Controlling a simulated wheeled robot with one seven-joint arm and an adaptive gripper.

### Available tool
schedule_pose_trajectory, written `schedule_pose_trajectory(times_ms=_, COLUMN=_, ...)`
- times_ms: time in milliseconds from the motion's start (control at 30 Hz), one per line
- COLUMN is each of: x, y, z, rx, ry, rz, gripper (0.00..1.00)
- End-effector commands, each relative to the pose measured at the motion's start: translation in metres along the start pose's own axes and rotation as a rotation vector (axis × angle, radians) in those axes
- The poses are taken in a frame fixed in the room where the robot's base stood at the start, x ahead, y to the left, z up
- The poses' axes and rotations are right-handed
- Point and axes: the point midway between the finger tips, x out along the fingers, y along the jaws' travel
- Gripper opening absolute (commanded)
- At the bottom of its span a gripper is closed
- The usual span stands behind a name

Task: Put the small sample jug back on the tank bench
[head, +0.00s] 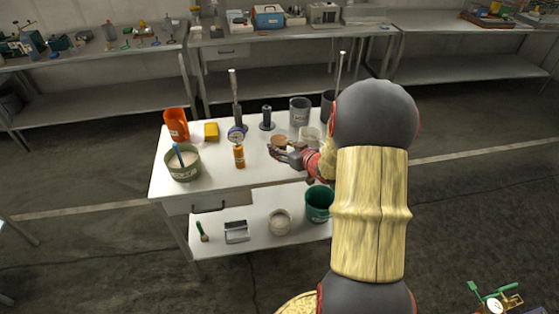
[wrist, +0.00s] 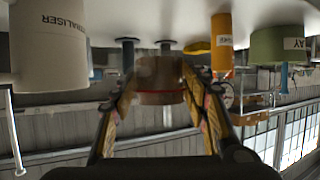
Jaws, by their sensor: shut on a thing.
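The small sample jug (head: 279,141) is a small brownish vessel at my gripper's tips. My gripper (head: 287,152) is shut on it, over the middle of the white tank bench (head: 215,180). The wrist view is upside down and shows the jug (wrist: 160,82) between the two fingers (wrist: 162,100), with a red line around it. I cannot tell whether its base touches the bench top. My arm hides the bench's right end.
A green tub (head: 184,168), orange jug (head: 176,124) and yellow sponge (head: 211,131) are left. The front-middle bench top is clear.

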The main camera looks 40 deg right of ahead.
Motion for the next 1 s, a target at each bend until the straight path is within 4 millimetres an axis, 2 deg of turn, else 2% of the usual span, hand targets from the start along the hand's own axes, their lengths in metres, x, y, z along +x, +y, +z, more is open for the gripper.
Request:
schedule_pose_trajectory(times_ms=33, x=0.012, y=0.002, z=0.013, rx=0.002, ry=-0.005, rz=-0.003, gripper=0.08)
schedule_pose_trajectory(times_ms=233, x=0.039, y=0.011, z=0.027, rx=0.002, ry=-0.003, rz=0.0, gripper=0.08)
schedule_pose_trajectory(times_ms=467, x=0.051, y=0.014, z=0.033, rx=0.001, ry=-0.003, rz=0.0, gripper=0.08)
schedule_pose_trajectory(times_ms=700, x=0.067, y=0.015, z=0.063, rx=0.002, ry=-0.003, rz=0.0, gripper=0.08)
schedule_pose_trajectory(times_ms=1000, x=0.067, y=0.016, z=0.063, rx=0.001, ry=-0.002, rz=0.001, gripper=0.08)
